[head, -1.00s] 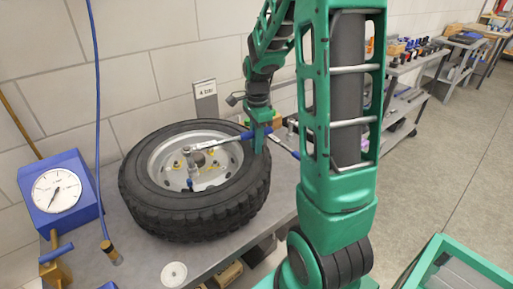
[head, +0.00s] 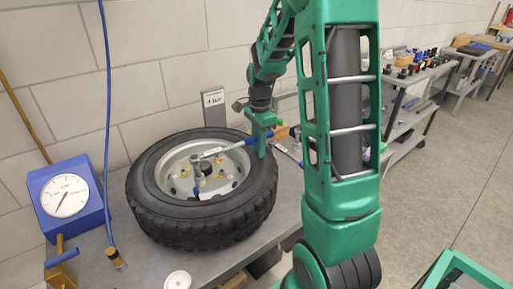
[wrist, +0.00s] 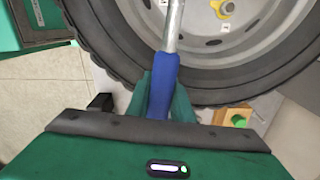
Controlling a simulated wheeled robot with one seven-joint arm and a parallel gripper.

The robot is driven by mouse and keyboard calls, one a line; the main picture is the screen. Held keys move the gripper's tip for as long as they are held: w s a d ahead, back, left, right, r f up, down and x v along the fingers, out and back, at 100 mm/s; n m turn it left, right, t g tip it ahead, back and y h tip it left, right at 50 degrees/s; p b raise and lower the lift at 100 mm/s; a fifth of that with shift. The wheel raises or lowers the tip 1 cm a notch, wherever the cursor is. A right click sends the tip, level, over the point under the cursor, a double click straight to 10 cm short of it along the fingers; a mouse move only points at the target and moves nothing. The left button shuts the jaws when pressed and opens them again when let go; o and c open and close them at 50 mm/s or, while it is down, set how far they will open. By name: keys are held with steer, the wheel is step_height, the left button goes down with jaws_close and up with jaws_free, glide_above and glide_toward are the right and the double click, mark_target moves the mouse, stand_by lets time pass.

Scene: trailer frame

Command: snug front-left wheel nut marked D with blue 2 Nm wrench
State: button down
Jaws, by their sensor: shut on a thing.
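The wheel (head: 160,226) lies flat on the bench, with a grey rim and several yellow nuts. My gripper (head: 262,142) is at its right edge, shut on the blue handle (wrist: 163,85) of the wrench. The wrench's silver shaft (head: 222,149) reaches left across the rim to its head (head: 197,159), which is above the hub area. I cannot tell whether the head sits on a nut. In the wrist view, green fingers (wrist: 162,95) flank the handle, and one yellow nut (wrist: 223,8) shows beside small labels. No letter is readable, so nut D cannot be picked out.
A blue gauge box (head: 68,200) stands left on the bench (head: 135,268), with a hanging blue hose (head: 106,120) beside it. A white disc (head: 178,280) lies in front of the wheel. A wall sign (head: 214,105) is behind. Shelving carts and open floor (head: 440,200) lie right.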

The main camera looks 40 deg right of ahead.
mark_target(263, 160)
steer(key=shift+s+a+m, duration=0.15)
steer(key=shift+s+m, duration=0.25)
steer(key=shift+s, duration=0.35)
steer(key=shift+s+a+m, duration=0.15)
steer(key=shift+s+m, duration=0.25)
steer(key=shift+s, duration=0.35)
steer(key=shift+s, duration=0.15)
steer(key=shift+s+a+m, duration=0.3)
steer(key=shift+s+m, duration=0.15)
steer(key=shift+s, duration=0.3)
steer(key=shift+s+a+m, duration=0.3)
steer(key=shift+s+m, duration=0.15)
steer(key=shift+s, duration=0.4)
steer(key=shift+w+d+n, duration=0.3)
steer(key=shift+w+n, duration=0.1)
steer(key=shift+w, duration=0.35)
steer(key=shift+w+d+n, duration=0.25)
steer(key=shift+w+n, duration=0.15)
steer(key=shift+w, duration=0.35)
steer(key=c, duration=2.4)
jaws_free()
jaws_close()
